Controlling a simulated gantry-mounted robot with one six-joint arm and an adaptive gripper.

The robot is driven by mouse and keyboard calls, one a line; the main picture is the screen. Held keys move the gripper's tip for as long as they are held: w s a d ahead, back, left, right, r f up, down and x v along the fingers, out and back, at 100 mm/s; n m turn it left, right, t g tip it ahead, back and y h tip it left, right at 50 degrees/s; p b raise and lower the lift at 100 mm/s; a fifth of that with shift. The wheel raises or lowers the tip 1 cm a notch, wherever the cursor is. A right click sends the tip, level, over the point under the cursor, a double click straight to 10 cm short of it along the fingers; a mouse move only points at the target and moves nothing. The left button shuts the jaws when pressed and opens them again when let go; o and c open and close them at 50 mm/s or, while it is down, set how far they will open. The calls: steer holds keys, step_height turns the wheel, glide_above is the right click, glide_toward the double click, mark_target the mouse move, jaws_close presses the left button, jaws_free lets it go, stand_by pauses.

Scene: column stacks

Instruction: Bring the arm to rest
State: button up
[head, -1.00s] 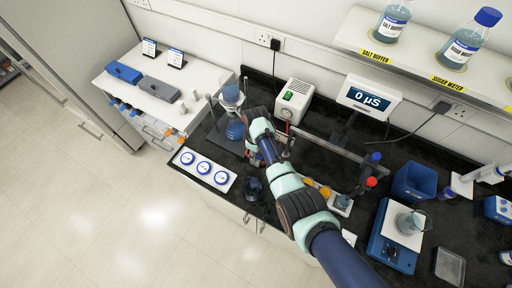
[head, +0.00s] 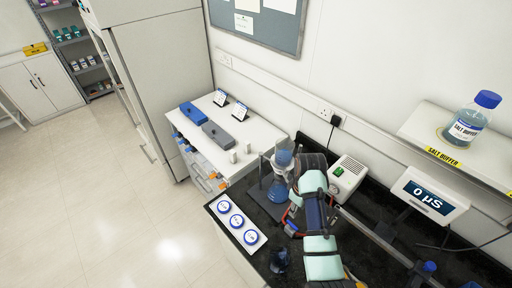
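My arm (head: 316,205) reaches up from the bottom edge in the head view over the black bench. Its far end is beside the column stand (head: 270,176), which holds a clear vessel (head: 284,157) above a blue-filled flask (head: 279,191). My gripper (head: 292,222) is mostly hidden behind the arm's own links; only small dark and red parts show. I cannot tell whether its fingers are open or shut, or whether they touch anything.
A white strip with blue-ringed discs (head: 237,222) lies at the bench's left edge, with a dark vessel (head: 280,260) near it. A white pump box (head: 347,174) and a meter reading 0 µS (head: 430,196) stand right. A white side cabinet (head: 245,125) stands behind.

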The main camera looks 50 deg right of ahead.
steer(key=w+a+r+t+h+p, duration=0.1)
steer(key=w+a+r+t+p, duration=0.1)
steer(key=w+a+r, duration=0.4)
steer(key=w+a+r+n+t+h+p, duration=0.1)
steer(key=w+a+r+t+p, duration=0.15)
steer(key=a, duration=0.65)
steer(key=w+a+r+t+h+p, duration=0.1)
steer(key=w+a+r+t+p, duration=0.1)
steer(key=w+a+r, duration=0.4)
steer(key=s+a+r+t+y+p, duration=0.1)
steer(key=s+a+r+t, duration=0.2)
steer(key=a+r, duration=0.4)
steer(key=s+a+r+t+y+p, duration=0.2)
steer(key=a+r, duration=0.6)
steer(key=a, duration=0.5)
steer(key=shift+s+a+r+t, duration=0.2)
steer(key=shift+s+t, duration=0.45)
steer(key=shift+s, duration=0.4)
